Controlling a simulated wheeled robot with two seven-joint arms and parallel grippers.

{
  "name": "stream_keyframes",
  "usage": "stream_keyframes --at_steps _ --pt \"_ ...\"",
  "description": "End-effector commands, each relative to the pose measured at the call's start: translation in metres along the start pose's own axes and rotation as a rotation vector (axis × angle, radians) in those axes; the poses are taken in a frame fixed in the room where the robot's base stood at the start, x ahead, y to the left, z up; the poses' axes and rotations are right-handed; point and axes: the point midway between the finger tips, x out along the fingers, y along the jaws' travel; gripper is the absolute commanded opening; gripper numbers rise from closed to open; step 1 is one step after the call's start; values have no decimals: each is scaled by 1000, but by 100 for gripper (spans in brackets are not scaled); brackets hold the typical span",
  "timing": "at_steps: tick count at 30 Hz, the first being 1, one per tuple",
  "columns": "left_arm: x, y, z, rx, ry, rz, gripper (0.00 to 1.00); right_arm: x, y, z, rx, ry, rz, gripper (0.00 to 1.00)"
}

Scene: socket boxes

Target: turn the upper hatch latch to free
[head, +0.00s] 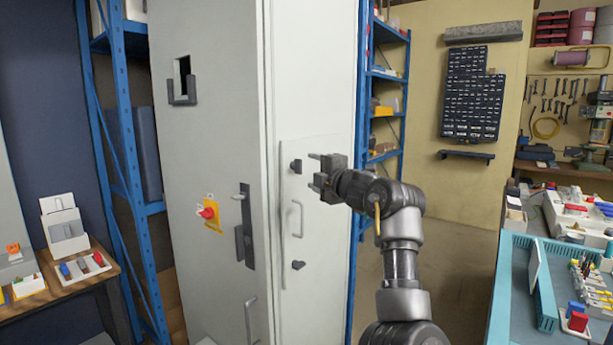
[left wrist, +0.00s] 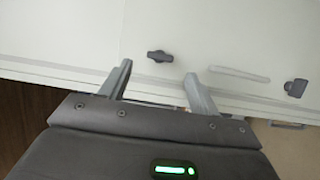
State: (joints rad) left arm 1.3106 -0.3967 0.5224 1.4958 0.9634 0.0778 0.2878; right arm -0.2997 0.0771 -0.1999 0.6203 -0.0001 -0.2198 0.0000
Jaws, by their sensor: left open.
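The upper hatch latch (head: 296,166) is a small dark knob near the top of the pale hatch (head: 318,225) on the cabinet's side. In the left wrist view the upper latch (left wrist: 160,56) lies lengthwise, roughly in line with the hatch handle, ahead of the gap between the fingertips. My left gripper (head: 314,171) is open and empty, just right of the latch in the head view, with its fingers pointing at the hatch; it also shows in the left wrist view (left wrist: 158,82). The fingers look apart from the latch. My right gripper is not in view.
A pale hatch handle (head: 298,219) and a lower dark latch (head: 298,265) sit below the upper latch. The cabinet front (head: 205,140) carries a red rotary switch (head: 208,212) and a dark lever handle (head: 245,230). Blue shelving (head: 385,75) stands behind; floor right of the cabinet is clear.

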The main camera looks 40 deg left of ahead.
Motion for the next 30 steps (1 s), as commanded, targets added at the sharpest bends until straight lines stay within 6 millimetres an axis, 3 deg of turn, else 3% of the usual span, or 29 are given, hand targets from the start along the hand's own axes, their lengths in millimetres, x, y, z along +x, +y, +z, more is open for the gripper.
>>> stream_keyframes --at_steps 3,9,30 --pt "-20 -3 0 1 1 2 62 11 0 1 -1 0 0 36" --pt "-38 -1 0 1 1 1 62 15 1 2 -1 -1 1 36" --pt "-41 5 5 32 -23 19 62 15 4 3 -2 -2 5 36"
